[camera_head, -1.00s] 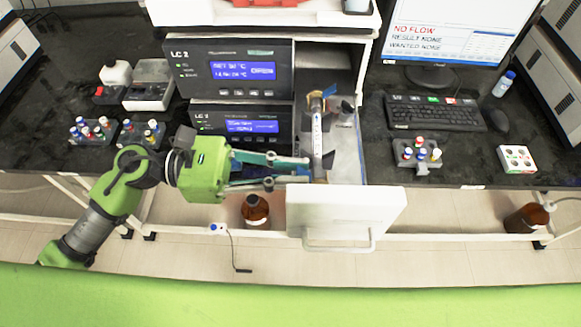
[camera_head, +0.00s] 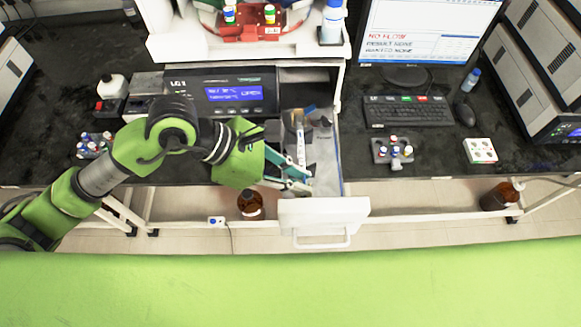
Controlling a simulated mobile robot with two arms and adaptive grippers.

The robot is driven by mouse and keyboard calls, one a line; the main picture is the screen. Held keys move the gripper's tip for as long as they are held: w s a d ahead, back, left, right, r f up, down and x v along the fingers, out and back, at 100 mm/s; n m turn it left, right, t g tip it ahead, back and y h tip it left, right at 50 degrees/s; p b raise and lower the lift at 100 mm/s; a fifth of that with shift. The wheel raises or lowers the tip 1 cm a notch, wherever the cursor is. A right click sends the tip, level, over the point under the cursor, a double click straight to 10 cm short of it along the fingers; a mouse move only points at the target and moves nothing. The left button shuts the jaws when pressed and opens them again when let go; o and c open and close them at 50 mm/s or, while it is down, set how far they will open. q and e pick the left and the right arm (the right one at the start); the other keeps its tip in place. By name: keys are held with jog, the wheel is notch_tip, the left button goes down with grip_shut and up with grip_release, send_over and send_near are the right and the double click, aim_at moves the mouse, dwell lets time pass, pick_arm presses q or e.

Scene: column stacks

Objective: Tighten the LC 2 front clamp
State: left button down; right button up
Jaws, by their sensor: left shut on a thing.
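The LC 2 unit (camera_head: 225,93), with a lit blue display, stands on the dark bench. Its white-fronted drawer (camera_head: 322,213) is pulled out toward me. A pale column (camera_head: 299,135) lies lengthwise in the drawer, with a blue piece (camera_head: 310,109) at its far end. My left gripper (camera_head: 305,179) comes in from the left at the column's near end. Its fingers are close together on what appears to be the front clamp, which they mostly hide. My right gripper is not in view.
Vial racks (camera_head: 393,151) and a keyboard (camera_head: 408,112) are on the bench to the right. A white box (camera_head: 480,150) lies beside them. A brown bottle (camera_head: 250,205) stands below the bench near my left arm. The drawer's handle (camera_head: 321,240) sticks out in front.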

pick_arm(q)
jog(key=shift+d+r+y, duration=0.25)
jog(key=shift+d+y, duration=0.3)
jog(key=shift+y, duration=0.35)
jog(key=y, duration=0.1)
jog(key=d+y, duration=0.1)
jog(key=shift+d+f+y, duration=0.1)
jog(key=shift+f+y, duration=0.1)
jog(key=shift+y, duration=0.2)
jog(key=shift+d+f+y+b, duration=0.25)
jog(key=shift+d+y+b, duration=0.15)
jog(key=shift+y+b, duration=0.55)
jog(key=shift+d+f+y+b, duration=0.2)
jog(key=shift+d+y+b, duration=0.2)
jog(key=shift+y+b, duration=0.55)
jog(key=shift+y, duration=0.3)
jog(key=shift+s, duration=0.1)
jog(key=c, duration=2)
grip_release()
